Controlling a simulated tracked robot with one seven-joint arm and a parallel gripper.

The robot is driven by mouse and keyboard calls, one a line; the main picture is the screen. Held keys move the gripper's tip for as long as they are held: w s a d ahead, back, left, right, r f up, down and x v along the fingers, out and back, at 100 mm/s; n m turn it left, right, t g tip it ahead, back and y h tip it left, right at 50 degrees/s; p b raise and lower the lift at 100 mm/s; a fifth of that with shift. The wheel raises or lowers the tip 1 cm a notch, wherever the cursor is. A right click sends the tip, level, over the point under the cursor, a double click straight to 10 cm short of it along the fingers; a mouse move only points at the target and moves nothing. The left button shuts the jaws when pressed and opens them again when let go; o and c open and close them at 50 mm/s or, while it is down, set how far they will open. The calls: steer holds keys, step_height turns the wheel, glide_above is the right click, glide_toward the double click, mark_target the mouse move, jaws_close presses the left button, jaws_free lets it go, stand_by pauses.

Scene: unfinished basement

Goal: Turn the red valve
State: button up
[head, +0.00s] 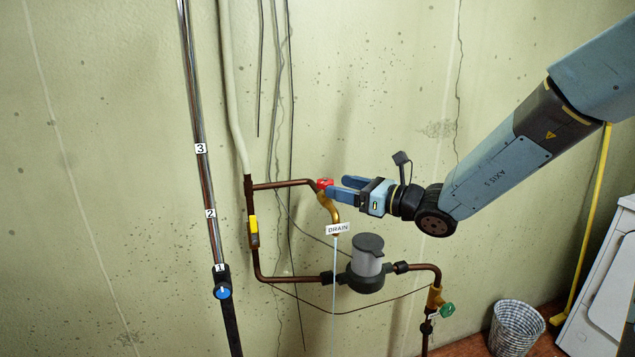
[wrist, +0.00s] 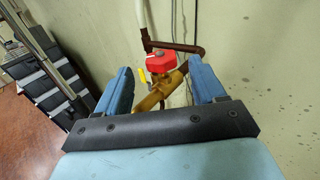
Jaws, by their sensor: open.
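The red valve (head: 325,184) is a small red handle on top of a brass tap (head: 334,212) at the end of a copper pipe. In the wrist view the red valve (wrist: 165,64) shows between my two blue fingers, with the brass tap (wrist: 158,92) below it. My gripper (head: 336,186) is open and empty, reaching in from the right with its fingertips close to the valve. It also shows in the wrist view (wrist: 160,70). I cannot tell whether a finger touches the valve. In the head view the fingers partly cover its right side.
A DRAIN label (head: 337,229) hangs at the tap, with a thin pale line below it. Nearby are a yellow handle (head: 253,224), a grey filter (head: 368,262), a green knob (head: 447,309) and a blue knob (head: 222,291). A basket (head: 514,328) stands on the floor.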

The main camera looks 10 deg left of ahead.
mark_target(318, 180)
steer(key=x, duration=0.7)
steer(key=shift+a, duration=0.15)
steer(key=shift+c, duration=0.4)
steer(key=c, duration=1)
steer(key=shift+o, duration=0.2)
steer(key=shift+a+r, duration=0.1)
steer(key=shift+a, duration=0.05)
